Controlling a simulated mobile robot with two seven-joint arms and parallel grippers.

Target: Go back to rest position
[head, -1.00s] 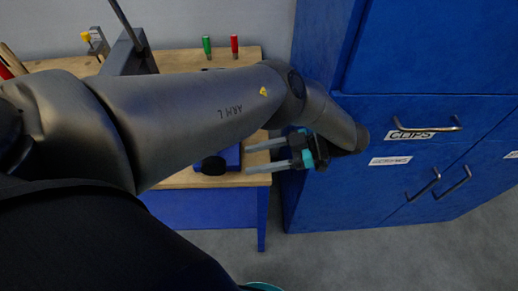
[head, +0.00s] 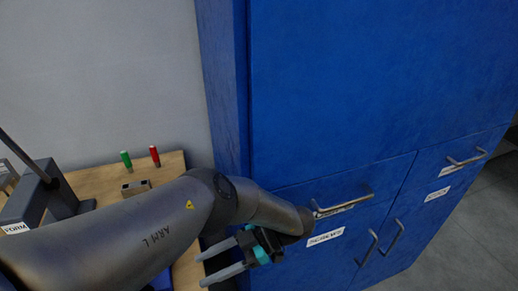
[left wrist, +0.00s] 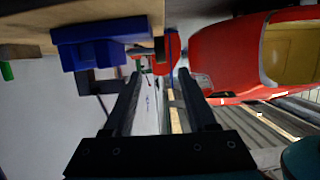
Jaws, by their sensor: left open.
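My left gripper (head: 222,263) is in front of the blue cabinet in the head view, with its two fingers pointing left toward the workbench. It is open, with nothing between its fingers. The left wrist view also shows the fingers of this gripper (left wrist: 158,75) apart and empty. My left arm crosses the lower part of the head view and hides part of the workbench. My right gripper is in neither view.
A tall blue cabinet (head: 330,90) with metal handles stands close to my left arm. The wooden workbench (head: 95,180) carries a green-handled tool (head: 126,160) and a red-handled one (head: 155,156). A red train nosecone (left wrist: 235,60) shows in the left wrist view.

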